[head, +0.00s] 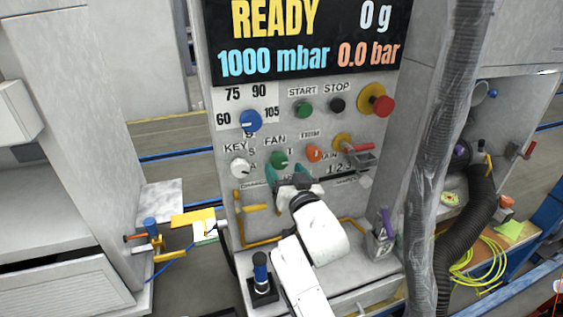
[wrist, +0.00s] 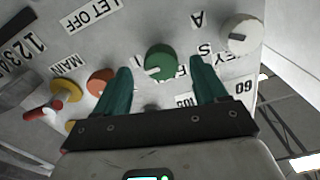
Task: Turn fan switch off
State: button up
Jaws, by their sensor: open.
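The fan switch is a green round knob (head: 279,159) under the "FAN" label on the grey panel. It also shows in the wrist view (wrist: 160,61), with a pale pointer mark near its lower left edge there. My gripper (head: 287,172) is at the panel just below the knob in the head view. In the wrist view, its two teal fingers (wrist: 160,70) are apart, one to each side of the knob, with nothing held. I cannot tell how near the fingertips are to the panel or whether they touch the knob.
A white key knob (head: 240,167) is left of the fan knob, an orange trim knob (head: 314,153) close on its right. A blue knob (head: 250,121) is above left. A red-handled main valve (head: 358,148) stands out at right. A grey hose (head: 448,150) hangs further right.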

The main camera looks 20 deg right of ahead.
aim_at(280, 165)
jog(key=shift+w, duration=2)
jog(key=c, duration=1)
